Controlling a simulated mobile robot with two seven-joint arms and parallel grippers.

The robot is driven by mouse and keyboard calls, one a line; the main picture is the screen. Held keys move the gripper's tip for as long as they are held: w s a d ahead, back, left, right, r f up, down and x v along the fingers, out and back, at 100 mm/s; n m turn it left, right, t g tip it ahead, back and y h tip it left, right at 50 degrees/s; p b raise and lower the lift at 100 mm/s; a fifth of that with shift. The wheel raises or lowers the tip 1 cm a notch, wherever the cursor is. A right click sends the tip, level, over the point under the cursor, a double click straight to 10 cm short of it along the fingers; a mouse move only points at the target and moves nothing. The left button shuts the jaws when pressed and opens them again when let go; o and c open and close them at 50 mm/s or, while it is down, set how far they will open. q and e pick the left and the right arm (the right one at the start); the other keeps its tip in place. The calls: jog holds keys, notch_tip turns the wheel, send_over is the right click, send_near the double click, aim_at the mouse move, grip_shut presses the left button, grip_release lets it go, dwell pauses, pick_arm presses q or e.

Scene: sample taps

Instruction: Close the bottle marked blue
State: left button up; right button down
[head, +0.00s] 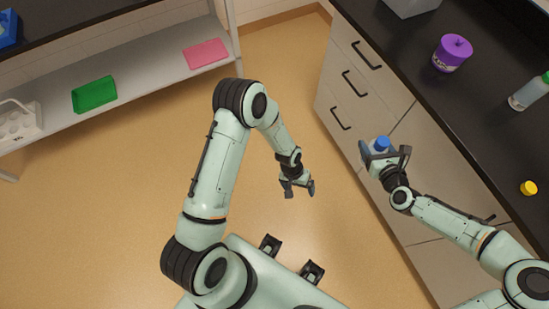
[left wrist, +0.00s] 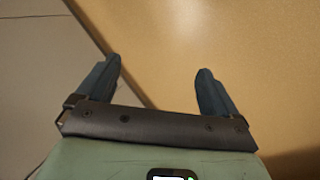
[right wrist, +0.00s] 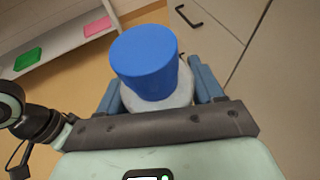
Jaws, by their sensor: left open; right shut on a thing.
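A bottle with a blue cap (head: 381,143) is held in my right gripper (head: 384,158), in front of the drawer cabinet and off the counter. In the right wrist view the blue cap (right wrist: 145,62) sits on top of the pale bottle body (right wrist: 160,104), between the fingers. I cannot tell how tightly the cap is seated. The lower part of the bottle is hidden. My left gripper (head: 297,189) is open and empty above the floor, left of the bottle. Its spread fingers also show in the left wrist view (left wrist: 158,88).
The dark counter (head: 480,115) at right carries a purple container (head: 452,54), a bottle with a green cap (head: 530,92) and a yellow cap (head: 529,188). A shelf at left holds a green tray (head: 95,95) and a pink tray (head: 206,54). Floor between is clear.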

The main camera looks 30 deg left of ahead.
jog(key=shift+r, duration=0.1)
pick_arm(q)
jog(key=s+a+f+n, duration=0.1)
jog(key=s+f, duration=0.1)
jog(key=s, duration=1.6)
jog(key=shift+a+f+n, duration=0.15)
jog(key=shift+f+n, duration=0.25)
